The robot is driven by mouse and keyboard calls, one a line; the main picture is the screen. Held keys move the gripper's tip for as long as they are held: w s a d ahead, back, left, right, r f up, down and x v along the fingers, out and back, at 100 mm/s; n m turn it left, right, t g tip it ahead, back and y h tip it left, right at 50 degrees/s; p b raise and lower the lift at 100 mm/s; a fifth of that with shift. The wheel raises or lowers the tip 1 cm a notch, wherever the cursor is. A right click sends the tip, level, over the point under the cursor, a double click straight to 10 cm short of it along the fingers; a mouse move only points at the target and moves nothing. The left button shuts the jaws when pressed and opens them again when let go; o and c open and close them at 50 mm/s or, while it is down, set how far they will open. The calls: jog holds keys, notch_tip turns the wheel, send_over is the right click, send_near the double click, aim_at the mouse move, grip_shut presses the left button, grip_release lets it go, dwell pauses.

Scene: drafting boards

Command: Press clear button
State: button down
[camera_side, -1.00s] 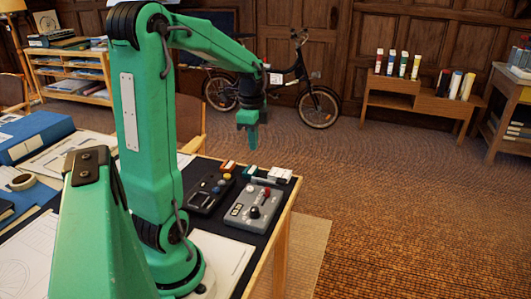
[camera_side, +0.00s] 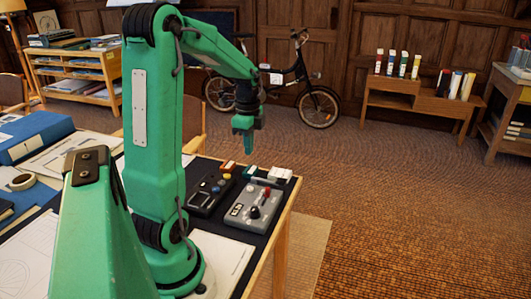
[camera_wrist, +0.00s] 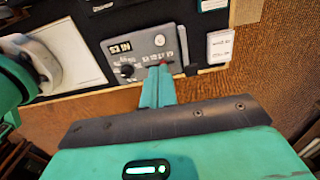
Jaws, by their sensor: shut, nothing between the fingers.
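A grey control box (camera_side: 250,210) lies on the black-topped table, with a red knob and a dark knob on its face. In the wrist view the grey box (camera_wrist: 165,45) shows a dark display, a black knob and a red part just beyond my fingertips. A dark device (camera_side: 204,195) with small coloured buttons lies to its left. I cannot read which button is marked clear. My gripper (camera_side: 246,150) is shut and empty, pointing down, in the air above the table's far part. Its closed fingers (camera_wrist: 159,75) hide part of the grey box's near edge.
The table edge is close on the right.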

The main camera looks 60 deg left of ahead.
aim_at(250, 188)
notch_tip(250, 188, down, 13)
jog(key=shift+r, duration=0.2)
dwell(0.4)
jog(key=shift+s+f, duration=0.1)
jog(key=shift+f, duration=0.9)
notch_tip(250, 188, up, 15)
jog(key=shift+w+a, duration=0.15)
jog(key=shift+w, duration=0.1)
dwell(0.4)
jog(key=shift+f, duration=0.1)
dwell(0.4)
